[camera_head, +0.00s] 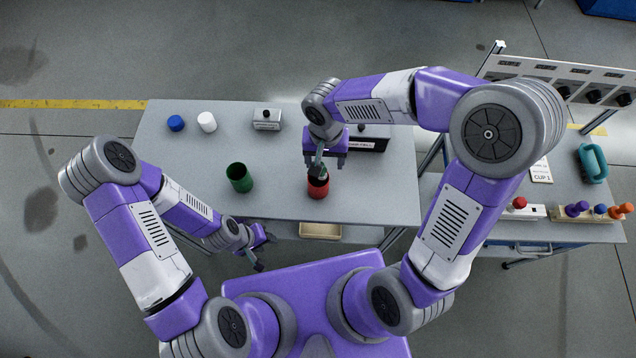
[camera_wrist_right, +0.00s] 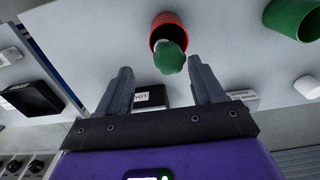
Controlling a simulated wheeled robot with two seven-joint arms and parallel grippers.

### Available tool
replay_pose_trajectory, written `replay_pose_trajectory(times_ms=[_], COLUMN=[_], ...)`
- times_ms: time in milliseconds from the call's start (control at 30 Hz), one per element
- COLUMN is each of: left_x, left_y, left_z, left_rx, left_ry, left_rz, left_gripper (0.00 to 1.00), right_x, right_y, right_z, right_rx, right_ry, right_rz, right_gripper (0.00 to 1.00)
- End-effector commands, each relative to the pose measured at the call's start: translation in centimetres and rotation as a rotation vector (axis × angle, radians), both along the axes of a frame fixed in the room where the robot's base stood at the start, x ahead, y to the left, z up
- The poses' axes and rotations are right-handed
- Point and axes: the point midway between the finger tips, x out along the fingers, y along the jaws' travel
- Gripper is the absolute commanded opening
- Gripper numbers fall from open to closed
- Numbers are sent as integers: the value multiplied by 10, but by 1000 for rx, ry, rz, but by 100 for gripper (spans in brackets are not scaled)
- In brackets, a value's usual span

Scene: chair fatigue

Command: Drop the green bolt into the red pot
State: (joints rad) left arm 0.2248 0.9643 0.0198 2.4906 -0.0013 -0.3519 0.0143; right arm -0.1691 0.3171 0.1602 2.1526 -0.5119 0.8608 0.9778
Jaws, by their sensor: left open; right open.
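The red pot (camera_head: 318,190) stands near the front right of the grey table, and it shows at the top of the right wrist view (camera_wrist_right: 168,18). The green bolt (camera_wrist_right: 170,60) is at the pot's mouth in the wrist view, its rounded green end overlapping the dark opening. I cannot tell whether it rests in the pot or is still above it. My right gripper (camera_wrist_right: 160,78) is open, its fingers apart and clear of the bolt. In the head view it hangs just above the pot. My left gripper (camera_head: 264,252) is open and empty in front of the table.
A green pot (camera_head: 240,178) stands left of the red one. A blue cap (camera_head: 176,123), a white cylinder (camera_head: 207,122) and a small labelled box (camera_head: 267,119) are at the back. A tan tray (camera_head: 320,231) is at the front edge. A side bench with coloured knobs (camera_head: 577,209) is right.

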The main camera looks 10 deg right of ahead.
Motion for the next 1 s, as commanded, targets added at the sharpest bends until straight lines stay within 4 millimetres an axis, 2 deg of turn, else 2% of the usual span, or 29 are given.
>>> replay_pose_trajectory(times_ms=[167,400,600,1000], left_x=[0,0,0,0], left_y=[0,0,0,0], left_z=[2,13,18,18], left_rx=[0,0,0,0], left_ry=[0,0,0,0], left_rz=[0,0,0,0], left_gripper=[43,43,43,43], right_x=[1,1,0,0], right_y=[0,0,0,0], right_z=[8,49,72,76], right_rx=[0,1,0,0], right_ry=[-3,-4,-2,0], right_rz=[0,-1,0,0], right_gripper=[67,67,67,67])
